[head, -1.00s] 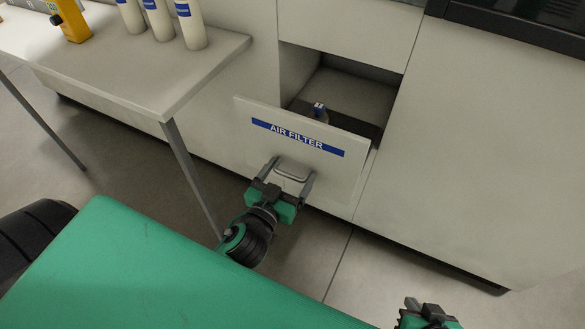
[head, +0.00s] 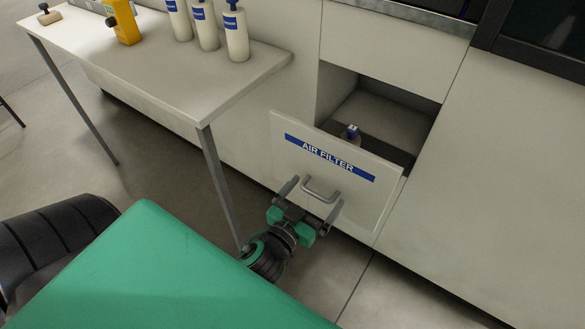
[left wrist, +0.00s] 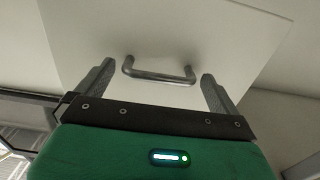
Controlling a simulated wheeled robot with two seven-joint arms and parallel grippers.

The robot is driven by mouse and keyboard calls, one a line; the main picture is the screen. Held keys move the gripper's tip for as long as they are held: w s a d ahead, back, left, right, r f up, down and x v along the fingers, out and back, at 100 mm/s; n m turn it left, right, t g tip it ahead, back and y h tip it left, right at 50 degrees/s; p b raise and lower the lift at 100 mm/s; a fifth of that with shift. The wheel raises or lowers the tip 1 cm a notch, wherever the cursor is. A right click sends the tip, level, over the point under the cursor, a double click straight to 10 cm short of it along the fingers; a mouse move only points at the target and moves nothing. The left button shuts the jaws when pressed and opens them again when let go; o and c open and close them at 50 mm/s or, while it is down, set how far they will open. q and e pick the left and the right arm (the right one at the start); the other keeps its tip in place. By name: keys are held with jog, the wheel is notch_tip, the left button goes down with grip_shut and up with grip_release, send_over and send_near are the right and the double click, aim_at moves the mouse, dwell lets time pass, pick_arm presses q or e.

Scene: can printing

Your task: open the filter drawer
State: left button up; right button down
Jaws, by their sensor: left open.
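The filter drawer (head: 366,199) has a white front with a blue "AIR FILTER" label (head: 330,159). It stands pulled out from the white cabinet, and its inside shows behind the front. A small white-and-blue item (head: 352,132) shows inside. The metal handle (head: 321,190) sits below the label and also shows in the left wrist view (left wrist: 158,76). My left gripper (head: 312,203) is open in front of the drawer. Its fingers (left wrist: 157,85) are spread to either side of the handle, apart from it. My right gripper is out of view.
A white table (head: 150,62) stands at the left, its leg (head: 218,182) near my left arm. Several white bottles (head: 237,36) and a yellow device (head: 122,22) stand on it. The white cabinet face (head: 490,190) continues to the right. Clear floor (head: 395,292) lies in front.

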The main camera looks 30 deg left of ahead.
pick_arm(q)
jog(key=s+b, duration=0.1)
jog(key=s, duration=1.1)
jog(key=shift+s+a, duration=0.2)
jog(key=shift+s, duration=0.2)
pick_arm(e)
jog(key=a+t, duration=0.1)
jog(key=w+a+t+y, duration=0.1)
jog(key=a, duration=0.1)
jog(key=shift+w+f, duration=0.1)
